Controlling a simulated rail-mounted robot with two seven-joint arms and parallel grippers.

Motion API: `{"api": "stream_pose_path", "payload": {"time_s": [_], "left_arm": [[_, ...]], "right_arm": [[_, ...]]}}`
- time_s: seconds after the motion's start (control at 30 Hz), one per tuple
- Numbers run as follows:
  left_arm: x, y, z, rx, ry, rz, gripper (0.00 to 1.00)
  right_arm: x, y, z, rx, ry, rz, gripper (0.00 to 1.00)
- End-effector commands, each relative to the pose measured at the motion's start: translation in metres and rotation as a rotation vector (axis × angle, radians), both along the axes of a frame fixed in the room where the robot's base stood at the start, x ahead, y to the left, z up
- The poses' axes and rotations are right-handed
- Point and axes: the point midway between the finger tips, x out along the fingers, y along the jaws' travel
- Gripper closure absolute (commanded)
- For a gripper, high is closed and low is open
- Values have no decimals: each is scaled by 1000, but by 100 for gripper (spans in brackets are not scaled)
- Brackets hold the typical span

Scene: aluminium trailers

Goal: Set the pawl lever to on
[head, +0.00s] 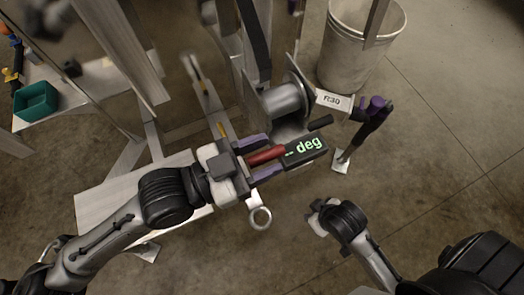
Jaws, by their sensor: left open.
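A red lever-like bar (266,156), which looks like the pawl lever, lies beside the winch drum (285,99). My left gripper (268,156) is open, with one purple finger above and one below the red bar in the picture. I cannot tell whether the fingers touch it. A black readout with green "deg" lettering (306,150) sits just right of the bar. The on or off marking of the lever is not legible. My right arm's end (324,215) is at the lower right, apart from the winch; its fingers cannot be made out.
A white bucket (345,62) stands behind the winch. A tag reading R30 (334,101) and a purple-topped dark post (372,125) are at its right. A metal ring (260,218) is below my left gripper. A teal bin (36,101) is far left.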

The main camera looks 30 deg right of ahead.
Motion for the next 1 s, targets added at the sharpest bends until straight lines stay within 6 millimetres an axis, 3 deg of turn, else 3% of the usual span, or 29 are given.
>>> {"api": "stream_pose_path", "payload": {"time_s": [0.23,0.7,1.0], "left_arm": [[0,0,0,0,0,0,54],[0,0,0,0,0,0,99],[0,0,0,0,0,0,100]], "right_arm": [[0,0,0,1,0,0,57],[0,-2,0,-7,0,5,57],[0,-2,0,-8,0,6,57]]}}
